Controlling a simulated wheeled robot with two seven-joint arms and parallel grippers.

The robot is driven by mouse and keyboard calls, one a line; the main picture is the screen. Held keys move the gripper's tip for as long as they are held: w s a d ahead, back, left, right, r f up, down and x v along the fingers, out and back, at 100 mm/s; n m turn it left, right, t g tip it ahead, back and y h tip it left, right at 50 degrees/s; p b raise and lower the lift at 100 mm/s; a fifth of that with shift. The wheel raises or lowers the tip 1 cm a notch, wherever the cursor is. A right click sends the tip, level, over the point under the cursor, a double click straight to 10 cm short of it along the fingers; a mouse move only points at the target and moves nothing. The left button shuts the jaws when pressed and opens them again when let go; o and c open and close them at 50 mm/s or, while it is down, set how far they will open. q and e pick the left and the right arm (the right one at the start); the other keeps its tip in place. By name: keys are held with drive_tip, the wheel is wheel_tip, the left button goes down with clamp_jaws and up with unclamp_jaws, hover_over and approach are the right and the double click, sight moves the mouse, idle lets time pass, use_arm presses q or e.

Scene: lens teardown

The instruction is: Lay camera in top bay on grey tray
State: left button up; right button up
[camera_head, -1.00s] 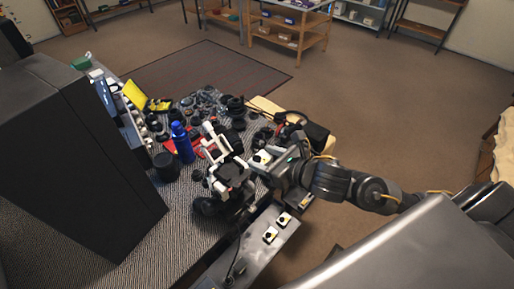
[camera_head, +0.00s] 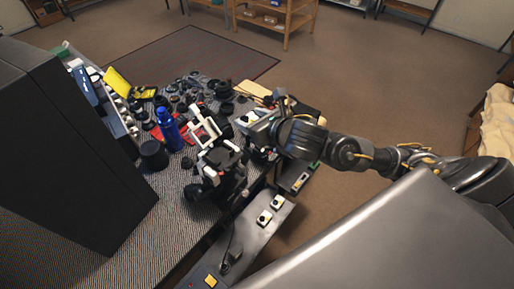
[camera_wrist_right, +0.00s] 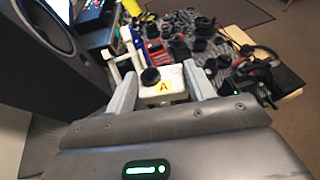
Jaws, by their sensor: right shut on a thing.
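My right gripper (camera_head: 250,119) is shut on a small white camera with a round black lens. In the right wrist view the camera (camera_wrist_right: 163,85) carries a yellow label with the letter A, and sits between the two fingers of the gripper (camera_wrist_right: 161,86). In the head view the held camera (camera_head: 243,118) is above the cluttered table, right of a white-and-black stand. A grey strip (camera_head: 246,238) at the table's front bears two similar white pieces (camera_head: 263,217) with black tops. My left gripper is not in view.
Many dark lens parts crowd the far table. A large black box (camera_head: 70,150) fills the left.

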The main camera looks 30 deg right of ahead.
drive_tip(key=shift+w, duration=0.45)
drive_tip(key=shift+w+r+m+h+b, duration=0.3)
drive_tip(key=shift+h+b, duration=0.1)
drive_tip(key=shift+b, duration=0.25)
drive_tip(key=shift+w+b, duration=0.45)
drive_tip(key=shift+w, duration=0.05)
drive_tip(key=shift+w+a+r+m+h+b, duration=0.15)
drive_tip(key=shift+w+m+h+b, duration=0.15)
drive_tip(key=shift+w+b, duration=0.3)
drive_tip(key=shift+w+a+r+m+h+b, duration=0.25)
drive_tip(key=shift+w+a+r+b, duration=0.25)
drive_tip(key=shift+b, duration=0.65)
drive_tip(key=shift+w+a+r+m+h+b, duration=0.2)
drive_tip(key=shift+w+r+b, duration=0.45)
drive_tip(key=shift+b, duration=0.5)
